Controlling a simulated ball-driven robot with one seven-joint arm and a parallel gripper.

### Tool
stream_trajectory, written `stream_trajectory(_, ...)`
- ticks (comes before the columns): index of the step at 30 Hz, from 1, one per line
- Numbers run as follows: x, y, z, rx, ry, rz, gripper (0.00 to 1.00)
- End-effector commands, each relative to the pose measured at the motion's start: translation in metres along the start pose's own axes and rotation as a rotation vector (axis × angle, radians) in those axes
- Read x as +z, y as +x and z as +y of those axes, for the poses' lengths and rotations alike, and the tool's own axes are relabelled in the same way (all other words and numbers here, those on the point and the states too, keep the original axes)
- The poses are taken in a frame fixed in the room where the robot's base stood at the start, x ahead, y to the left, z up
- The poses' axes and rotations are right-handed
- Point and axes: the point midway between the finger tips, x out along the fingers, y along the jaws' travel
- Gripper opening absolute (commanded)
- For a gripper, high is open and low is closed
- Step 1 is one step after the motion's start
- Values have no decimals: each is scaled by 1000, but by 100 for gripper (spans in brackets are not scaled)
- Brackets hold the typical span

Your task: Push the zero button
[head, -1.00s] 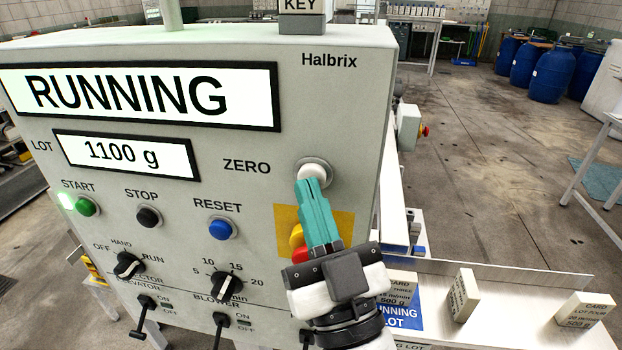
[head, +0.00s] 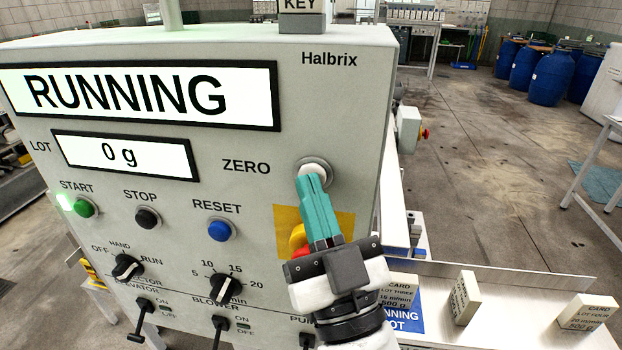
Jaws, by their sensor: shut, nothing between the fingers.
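The zero button (head: 314,169) is a round white button in a grey ring on the right of the control panel, beside the word ZERO. My gripper (head: 312,184) is shut and empty, its teal fingers pointing up at the button. The fingertips overlap the button's lower edge in the picture and appear to touch it. The lot display (head: 125,155) reads 0 g. The large display (head: 140,96) reads RUNNING.
Left of my gripper are the blue reset button (head: 221,229), black stop button (head: 148,218) and lit green start button (head: 85,207). A red and yellow button (head: 298,238) is partly hidden behind my fingers. Lot cards (head: 465,298) stand at the lower right.

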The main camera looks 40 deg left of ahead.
Motion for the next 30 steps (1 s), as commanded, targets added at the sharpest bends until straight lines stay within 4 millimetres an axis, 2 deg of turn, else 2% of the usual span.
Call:
stream_trajectory(14, 0, 0, 0, 0, 0, -1, 0)
stream_trajectory(30, -8, -12, -8, 0, 0, 0, 0)
